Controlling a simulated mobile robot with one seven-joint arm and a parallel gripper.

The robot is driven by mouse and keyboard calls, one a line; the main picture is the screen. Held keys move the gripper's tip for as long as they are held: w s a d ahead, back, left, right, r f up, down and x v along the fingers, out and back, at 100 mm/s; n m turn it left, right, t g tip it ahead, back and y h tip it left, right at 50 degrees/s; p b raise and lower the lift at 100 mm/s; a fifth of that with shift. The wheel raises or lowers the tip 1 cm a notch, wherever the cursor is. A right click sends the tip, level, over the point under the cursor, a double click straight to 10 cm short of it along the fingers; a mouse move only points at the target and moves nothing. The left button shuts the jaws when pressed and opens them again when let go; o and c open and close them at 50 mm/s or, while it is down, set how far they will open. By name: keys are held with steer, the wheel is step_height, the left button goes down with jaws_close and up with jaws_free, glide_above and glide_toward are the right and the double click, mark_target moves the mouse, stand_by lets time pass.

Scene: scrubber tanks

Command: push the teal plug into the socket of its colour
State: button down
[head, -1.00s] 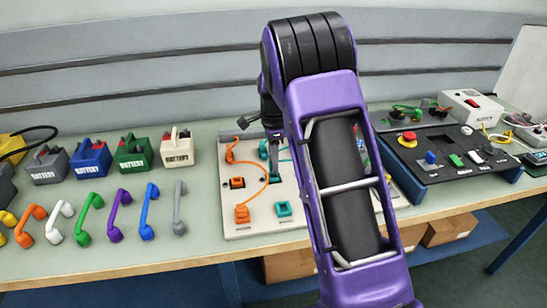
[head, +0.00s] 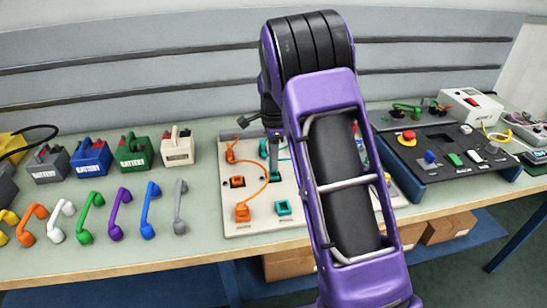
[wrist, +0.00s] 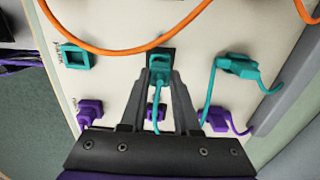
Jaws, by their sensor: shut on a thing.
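My gripper (wrist: 160,92) is shut on a teal plug (wrist: 160,74) with a teal cable, over the pale board (wrist: 115,18). The plug overlaps a dark square socket (wrist: 168,52) in the wrist view. Its front end is hidden, so I cannot tell how deep it sits or the socket's rim colour. An empty teal-rimmed socket (wrist: 75,56) lies to the left, also visible in the head view (head: 283,208). Another teal connector (wrist: 238,67) sits at the right, with the teal cable running from it. In the head view my arm hides part of the board.
An orange cable (wrist: 125,48) loops across the board close to the plug. Purple connectors (wrist: 90,112) sit below in the wrist view. Battery boxes (head: 133,154) and coloured handles (head: 118,215) stand left of the board; a dark control panel (head: 450,165) lies right.

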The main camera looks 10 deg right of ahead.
steer(key=shift+f, duration=0.2)
stand_by(0.3)
steer(key=shift+f+b, duration=0.55)
steer(key=shift+f, duration=0.3)
steer(key=shift+c, duration=0.4)
jaws_free()
steer(key=shift+r, duration=0.1)
step_height(320, 180, up, 6)
steer(key=p, duration=0.3)
steer(key=shift+p, duration=0.3)
steer(key=shift+r, duration=1.2)
